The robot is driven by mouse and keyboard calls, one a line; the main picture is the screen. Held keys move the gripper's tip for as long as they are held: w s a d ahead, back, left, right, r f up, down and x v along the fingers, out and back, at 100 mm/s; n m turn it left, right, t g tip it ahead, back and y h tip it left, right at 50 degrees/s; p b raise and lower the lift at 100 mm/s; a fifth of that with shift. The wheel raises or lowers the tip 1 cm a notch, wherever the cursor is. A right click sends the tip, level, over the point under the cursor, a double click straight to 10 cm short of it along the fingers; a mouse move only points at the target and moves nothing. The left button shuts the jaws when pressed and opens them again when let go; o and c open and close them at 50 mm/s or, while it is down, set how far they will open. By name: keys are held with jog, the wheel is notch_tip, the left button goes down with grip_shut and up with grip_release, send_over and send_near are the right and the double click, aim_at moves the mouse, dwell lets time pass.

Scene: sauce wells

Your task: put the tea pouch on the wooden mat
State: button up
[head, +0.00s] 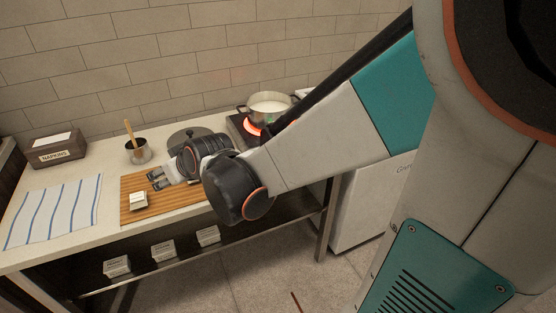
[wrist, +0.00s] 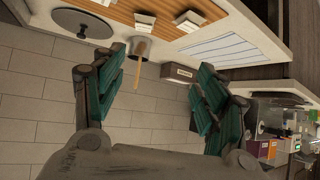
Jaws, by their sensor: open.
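The wooden mat (head: 185,199) lies on the counter. A small pale packet (head: 138,201), which looks like the tea pouch, lies on its front left part. In the wrist view the mat (wrist: 108,10) is at the top edge, with a pale packet (wrist: 188,21) on it near the cloth and a smaller pale item (wrist: 145,20) beside it; I cannot tell what the smaller one is. My gripper (head: 157,180) is above the mat, just behind the packet in the head view. In the wrist view its teal-padded fingers (wrist: 162,62) are spread wide with nothing between them.
A striped cloth (head: 53,211) lies left of the mat. A metal pot with a wooden utensil (head: 138,151) and a napkin box (head: 58,148) stand behind. A dark lid (wrist: 82,24) is beside the mat. A saucepan (head: 268,104) sits on a glowing burner at the right.

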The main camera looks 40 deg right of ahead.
jog(key=s+r+g+h, duration=0.1)
jog(key=s+r+g, duration=0.1)
jog(key=s, duration=1.9)
jog(key=shift+s+d+r+m+g, duration=0.3)
jog(key=shift+m+g, duration=0.1)
jog(key=shift+g, duration=0.3)
